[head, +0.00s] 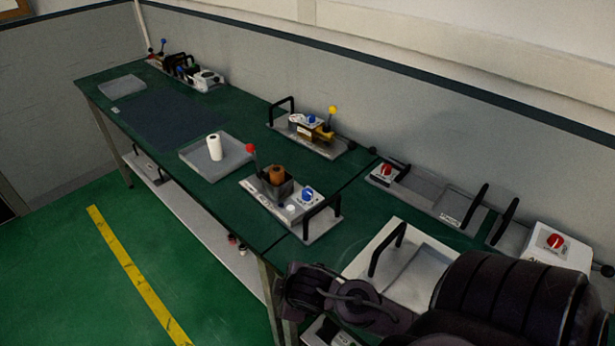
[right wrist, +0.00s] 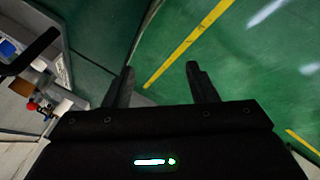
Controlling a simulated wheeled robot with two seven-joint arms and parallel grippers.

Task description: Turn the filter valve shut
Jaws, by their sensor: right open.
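A module with a brown-orange cylinder (head: 277,174) in a dark holder stands at the front of the green bench. It carries a blue knob (head: 308,194) on a white plate, a red-ball lever (head: 251,148) and a black handle. A second blue knob (head: 311,119) sits on a module behind, with a yellow-ball lever. No readable label tells which is the filter valve. My right gripper (right wrist: 158,70) is open and empty, with floor behind its fingers. The front module's red ball (right wrist: 32,106) is left of it, apart. The gripper's fingers cannot be made out in the head view; my left gripper is out of view.
A grey tray (head: 190,163) holds a white cylinder (head: 215,147). Red knobs show on a tray (head: 386,170) and a white box (head: 555,241) at the right. A white tray with a black handle (head: 386,250) lies near my right arm. A dark mat (head: 160,120) lies clear.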

